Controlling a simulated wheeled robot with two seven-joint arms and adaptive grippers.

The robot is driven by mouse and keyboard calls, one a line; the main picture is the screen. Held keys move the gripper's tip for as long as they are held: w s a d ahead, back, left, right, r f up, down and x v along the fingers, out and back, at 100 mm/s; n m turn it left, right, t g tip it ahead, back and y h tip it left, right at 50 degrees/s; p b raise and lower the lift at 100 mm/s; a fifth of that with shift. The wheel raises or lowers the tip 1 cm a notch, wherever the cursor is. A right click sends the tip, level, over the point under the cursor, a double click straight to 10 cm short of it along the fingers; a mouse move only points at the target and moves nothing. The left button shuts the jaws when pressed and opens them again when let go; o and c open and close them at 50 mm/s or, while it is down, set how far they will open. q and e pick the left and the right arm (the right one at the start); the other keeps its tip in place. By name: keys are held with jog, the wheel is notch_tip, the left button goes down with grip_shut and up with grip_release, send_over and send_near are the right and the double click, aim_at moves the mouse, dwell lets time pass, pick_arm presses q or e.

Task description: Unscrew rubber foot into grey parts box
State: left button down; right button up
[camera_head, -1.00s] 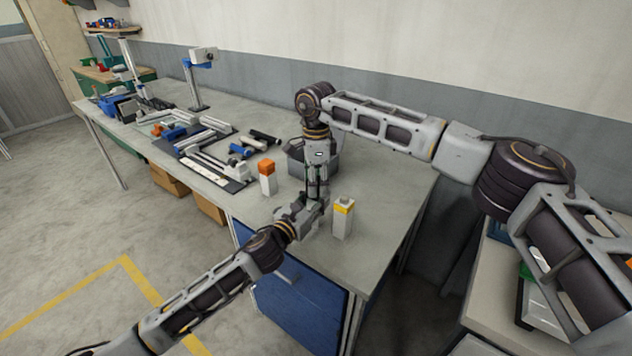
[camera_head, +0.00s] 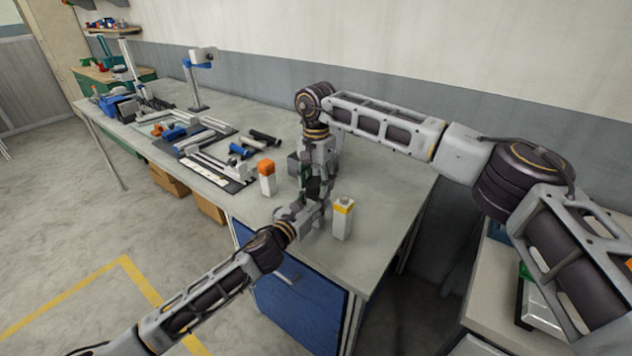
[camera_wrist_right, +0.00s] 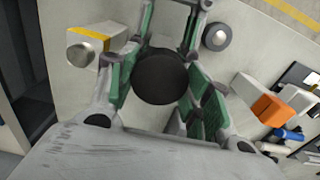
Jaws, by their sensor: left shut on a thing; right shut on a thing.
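A round black rubber foot (camera_wrist_right: 162,78) sits between the green-padded fingers of my right gripper (camera_wrist_right: 160,88), which is shut on it in the right wrist view. In the head view my right gripper (camera_head: 314,192) points down over the near end of the bench. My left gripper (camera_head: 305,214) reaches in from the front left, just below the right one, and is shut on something. The right gripper and its wrist hide what the left one holds. I cannot pick out a grey parts box for certain.
A white block with an orange top (camera_head: 267,178) stands left of the grippers. A yellow-banded white block (camera_head: 343,218) stands close on the right. A small grey disc (camera_wrist_right: 215,36) lies near the fingers. A dark mat (camera_head: 238,184) with parts is farther left on the bench (camera_head: 385,225).

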aim_at(317, 181)
pick_arm(q)
jog(key=shift+s, duration=0.1)
pick_arm(e)
jog(key=n, duration=0.4)
jog(key=shift+w+d+n, duration=0.1)
jog(key=shift+n, duration=0.2)
pick_arm(q)
jog(key=shift+d, duration=0.1)
pick_arm(e)
jog(key=n, duration=0.4)
jog(key=shift+r, duration=0.1)
dwell(0.5)
jog(key=shift+r, duration=1.15)
jog(key=shift+r, duration=1.95)
pick_arm(q)
jog(key=c, duration=0.9)
grip_release()
